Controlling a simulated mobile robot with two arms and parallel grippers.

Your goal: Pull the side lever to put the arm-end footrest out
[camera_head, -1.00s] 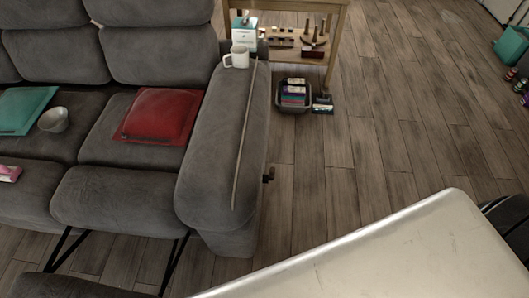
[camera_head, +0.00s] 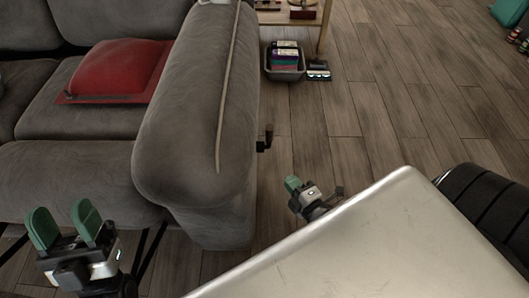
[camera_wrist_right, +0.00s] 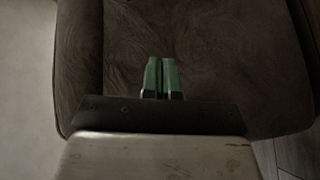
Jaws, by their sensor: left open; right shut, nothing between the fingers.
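The side lever (camera_head: 268,138), small and dark with a brownish handle, stands upright on the outer side of the grey sofa's arm (camera_head: 195,130). My right gripper (camera_head: 292,184), with green fingertips, is shut and empty below and right of the lever, apart from it; my pale arm hides part of the floor behind it. In the right wrist view its fingers (camera_wrist_right: 161,78) are together before dark upholstery; no lever shows there. My left gripper (camera_head: 63,226) is open and empty before the sofa front. Black struts (camera_head: 150,248) slope down from the seat front; no footrest pad is clearly visible now.
A red cushion (camera_head: 115,70) lies on the arm-end seat. A grey bin (camera_head: 284,65) with packages and a small dark box (camera_head: 318,70) stand on the floor by a wooden shelf (camera_head: 325,25). The wooden floor (camera_head: 350,120) right of the lever is clear.

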